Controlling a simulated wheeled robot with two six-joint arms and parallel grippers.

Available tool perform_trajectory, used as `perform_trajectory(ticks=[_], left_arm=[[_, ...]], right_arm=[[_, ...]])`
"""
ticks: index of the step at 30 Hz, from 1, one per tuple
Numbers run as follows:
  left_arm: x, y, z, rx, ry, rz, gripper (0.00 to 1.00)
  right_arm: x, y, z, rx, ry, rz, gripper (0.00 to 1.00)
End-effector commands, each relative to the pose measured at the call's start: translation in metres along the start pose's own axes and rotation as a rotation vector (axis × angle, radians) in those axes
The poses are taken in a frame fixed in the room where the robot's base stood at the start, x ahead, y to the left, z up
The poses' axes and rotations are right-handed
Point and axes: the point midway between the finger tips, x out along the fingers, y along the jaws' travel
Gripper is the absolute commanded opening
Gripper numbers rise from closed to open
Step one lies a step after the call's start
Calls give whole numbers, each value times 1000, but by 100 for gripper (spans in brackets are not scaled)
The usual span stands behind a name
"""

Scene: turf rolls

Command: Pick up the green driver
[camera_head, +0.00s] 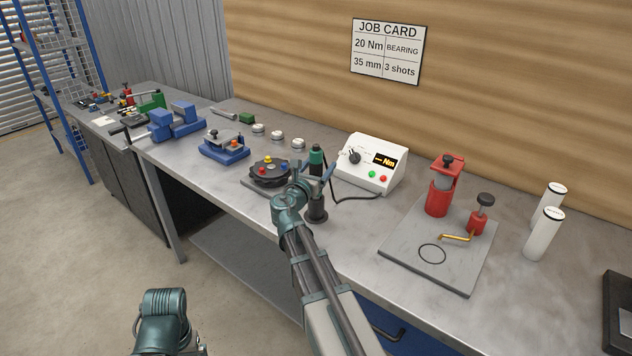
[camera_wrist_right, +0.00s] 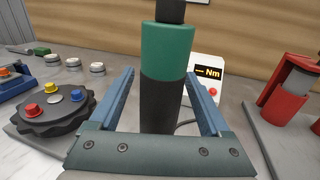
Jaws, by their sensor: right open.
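The green driver (camera_head: 317,156) stands upright on the workbench, with a green upper band and a black body. Its lower end is at a dark round base (camera_head: 316,209). In the right wrist view the driver (camera_wrist_right: 166,52) rises in the middle, between the two blue fingers. My right gripper (camera_head: 318,173) is open, its fingers on either side of the driver with gaps visible. The lower part of the driver is hidden behind the gripper's palm in the wrist view. My left arm shows at the bottom left of the head view, but its fingers do not show.
A white controller (camera_head: 369,163) with a cable stands right behind the driver. A black dial with coloured knobs (camera_head: 269,173) is close on the left. A grey plate (camera_head: 408,247) with red tools lies to the right. Bare bench separates the plate and the driver.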

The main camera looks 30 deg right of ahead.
Motion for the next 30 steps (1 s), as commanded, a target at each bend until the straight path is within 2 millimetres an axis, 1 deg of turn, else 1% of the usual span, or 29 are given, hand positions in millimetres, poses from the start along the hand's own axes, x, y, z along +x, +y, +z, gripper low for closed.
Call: perform_trajectory(ticks=[1,2,7,8,9,11,15,20,21,30], left_arm=[[0,0,0,0,0,0,95],[0,0,0,0,0,0,95],[0,0,0,0,0,0,95],[0,0,0,0,0,0,95],[0,0,0,0,0,0,95],[0,0,0,0,0,0,95],[0,0,0,0,0,0,95],[0,0,0,0,0,0,95],[0,0,0,0,0,0,95],[0,0,0,0,0,0,95]], right_arm=[[6,1,0,0,0,0,81],[7,1,0,0,0,0,81],[6,0,0,0,0,1,81],[6,0,0,0,0,1,79],[6,0,0,0,0,1,72],[6,0,0,0,0,1,61],[6,0,0,0,0,1,36],[6,0,0,0,0,1,7],[6,0,0,0,0,1,0],[6,0,1,-1,-1,1,0]])
